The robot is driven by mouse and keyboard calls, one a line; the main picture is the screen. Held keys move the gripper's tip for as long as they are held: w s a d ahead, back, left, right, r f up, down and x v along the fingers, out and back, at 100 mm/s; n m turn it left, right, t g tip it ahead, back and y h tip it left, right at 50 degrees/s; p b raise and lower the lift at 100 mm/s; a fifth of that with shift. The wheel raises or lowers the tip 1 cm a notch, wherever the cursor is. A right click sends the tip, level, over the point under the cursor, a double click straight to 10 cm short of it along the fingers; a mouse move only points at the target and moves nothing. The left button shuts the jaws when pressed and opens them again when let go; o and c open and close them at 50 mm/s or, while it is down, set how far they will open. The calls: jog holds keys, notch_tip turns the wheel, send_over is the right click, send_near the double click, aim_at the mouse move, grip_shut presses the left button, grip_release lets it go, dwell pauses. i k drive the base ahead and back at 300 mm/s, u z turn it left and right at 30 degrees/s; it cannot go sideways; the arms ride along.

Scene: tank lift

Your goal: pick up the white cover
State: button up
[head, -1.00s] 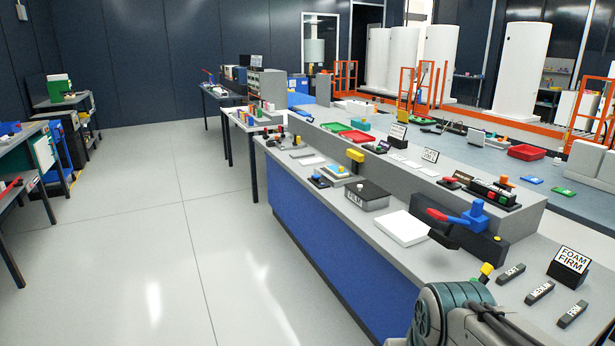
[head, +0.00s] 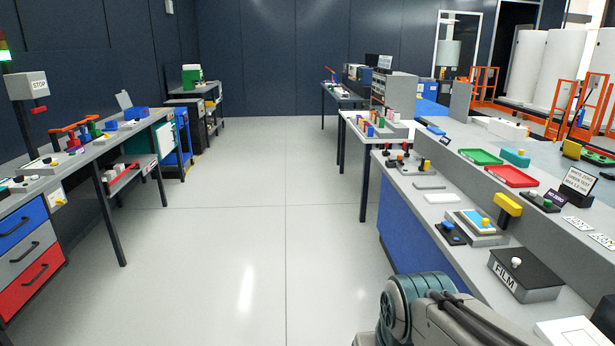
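No piece in view is plainly marked as the white cover. A flat white slab (head: 572,333) lies on the right bench at the bottom right corner, cut off by the picture edge. It may be the white cover, but I cannot tell. My gripper is out of view; only a grey-green link of my arm shows at the bottom, in front of the bench.
The right bench holds a black-lidded FILM box (head: 525,272), a yellow-knobbed device (head: 476,226), a green tray (head: 481,157) and a red tray (head: 511,176). A left bench (head: 90,152) carries tools above coloured drawers. The floor (head: 270,220) between them is clear.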

aim_at(436, 198)
jog(key=u, duration=0.15)
jog(key=i, duration=1.55)
jog(key=z, duration=0.4)
jog(key=i, duration=1.55)
jog(key=z, duration=1.1)
jog(key=i, duration=1.1)
jog(key=z, duration=0.55)
